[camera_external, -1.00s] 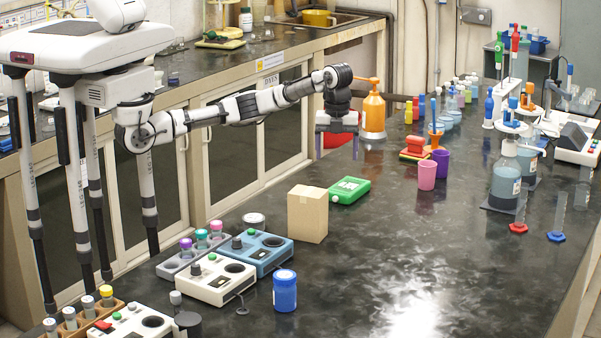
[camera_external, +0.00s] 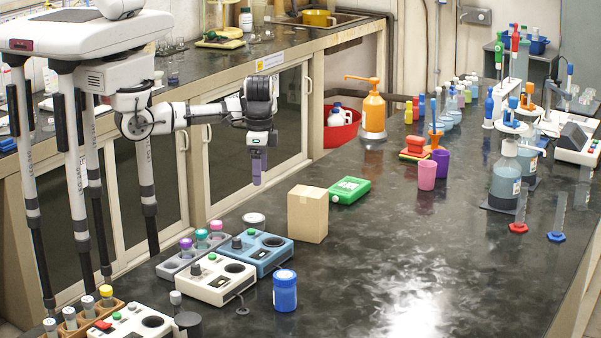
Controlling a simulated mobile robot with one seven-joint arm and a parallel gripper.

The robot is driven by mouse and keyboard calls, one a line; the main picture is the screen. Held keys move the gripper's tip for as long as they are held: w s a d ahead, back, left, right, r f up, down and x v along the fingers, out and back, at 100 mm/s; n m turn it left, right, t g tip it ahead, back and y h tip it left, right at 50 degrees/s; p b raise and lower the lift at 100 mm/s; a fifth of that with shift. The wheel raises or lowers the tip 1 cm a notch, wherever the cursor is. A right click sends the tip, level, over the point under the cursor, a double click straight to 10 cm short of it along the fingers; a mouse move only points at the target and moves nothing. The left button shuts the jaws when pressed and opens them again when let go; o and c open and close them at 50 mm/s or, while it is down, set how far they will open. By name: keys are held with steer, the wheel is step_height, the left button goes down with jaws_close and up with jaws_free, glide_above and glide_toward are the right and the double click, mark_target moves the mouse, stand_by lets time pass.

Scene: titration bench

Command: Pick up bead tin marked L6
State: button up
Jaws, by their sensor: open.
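My gripper (camera_external: 257,180) points straight down, open and empty, in the air left of the cardboard box. Its purple fingers line up one behind the other from this side. A small round tin (camera_external: 253,220) with a pale lid stands behind the blue device, below my gripper in the picture. It may be the bead tin, but no L6 marking can be read on it. The lower part of this tin is partly hidden by the blue device.
The blue device (camera_external: 255,257), a white device (camera_external: 216,281) and a rack of capped vials (camera_external: 172,268) crowd the near side. A blue jar (camera_external: 285,291) stands right.

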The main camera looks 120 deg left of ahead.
steer(key=s+d+n, duration=0.1)
glide_above(254, 217)
steer(key=shift+n, duration=0.3)
step_height(254, 217, down, 8)
steer(key=shift+f+p, duration=0.1)
steer(key=shift+p, duration=0.25)
steer(key=shift+d+f+p, duration=0.1)
steer(key=shift+f+p, duration=0.65)
steer(key=shift+f, duration=2.1)
steer(key=c, duration=1.1)
